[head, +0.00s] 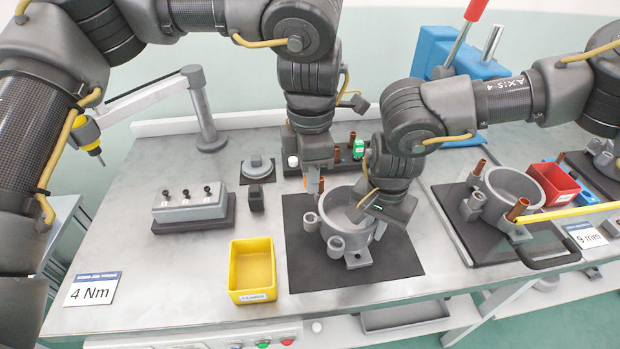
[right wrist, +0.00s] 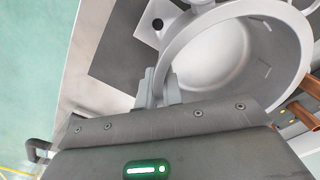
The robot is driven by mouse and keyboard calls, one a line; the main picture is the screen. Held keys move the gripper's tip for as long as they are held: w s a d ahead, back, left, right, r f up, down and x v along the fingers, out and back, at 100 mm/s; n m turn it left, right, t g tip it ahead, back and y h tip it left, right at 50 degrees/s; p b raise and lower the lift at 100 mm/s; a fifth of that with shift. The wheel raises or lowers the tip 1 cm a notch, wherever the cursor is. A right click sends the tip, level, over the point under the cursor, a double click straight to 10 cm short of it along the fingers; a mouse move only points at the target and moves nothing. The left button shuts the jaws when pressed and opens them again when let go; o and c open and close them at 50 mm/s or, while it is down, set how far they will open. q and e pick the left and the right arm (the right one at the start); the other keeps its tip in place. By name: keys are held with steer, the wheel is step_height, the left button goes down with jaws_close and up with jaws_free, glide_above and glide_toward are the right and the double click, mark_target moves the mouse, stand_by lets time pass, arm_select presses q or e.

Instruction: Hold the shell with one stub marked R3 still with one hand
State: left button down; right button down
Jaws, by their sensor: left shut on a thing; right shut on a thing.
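A grey open-topped shell (head: 337,241) stands on a dark mat in the middle of the bench, with small sockets around its outside. Its marking is not readable. My right gripper (head: 372,210) is shut on the shell's right wall; the right wrist view shows the round shell (right wrist: 225,65) close against it. My left gripper (head: 314,180) points down at the shell's far left edge. It appears shut on a copper tube (head: 321,186) above the left sockets; the fingertips are small here. Two copper tubes (right wrist: 303,114) show in the right wrist view beside the shell.
A second shell (head: 511,188) with copper tubes stands on a tray at the right, near a red bin (head: 553,183). A yellow bin (head: 253,270) and a grey fixture block (head: 190,203) are at the left. A tube rack (head: 348,153) stands behind the shell.

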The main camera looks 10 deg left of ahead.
steer(key=c, duration=1.5)
jaws_free()
step_height(320, 180, up, 12)
steer(key=shift+a, duration=0.1)
